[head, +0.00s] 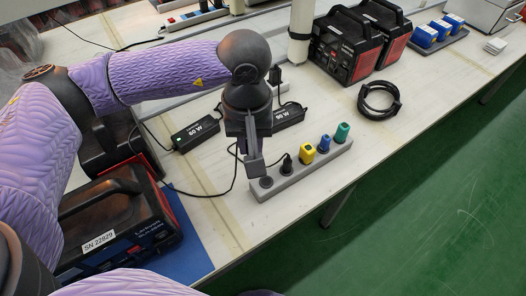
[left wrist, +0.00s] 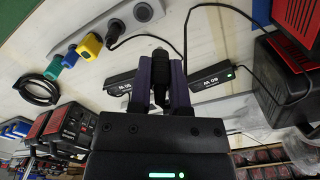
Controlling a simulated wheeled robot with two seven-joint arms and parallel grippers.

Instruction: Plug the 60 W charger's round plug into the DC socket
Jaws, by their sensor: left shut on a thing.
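My left gripper (head: 254,165) points down just behind the near-left end of the grey socket strip (head: 312,173). In the left wrist view the gripper (left wrist: 160,68) is shut on a black plug (left wrist: 159,60); the head view hides this plug. The strip's end has an empty round socket (head: 266,182), also in the left wrist view (left wrist: 143,12). The plug is apart from it. The 60 W charger (head: 195,134) has a green light and lies left of the gripper; a similar charger (head: 288,116) lies behind it. My right gripper is not in view.
The strip also holds black (head: 286,165), yellow (head: 307,153), blue (head: 324,144) and teal (head: 342,132) plugs. Thin black cables cross the table around the gripper. A power station (head: 120,220) stands near left, a coiled cable (head: 379,101) at right. Bare tabletop lies in front of the strip.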

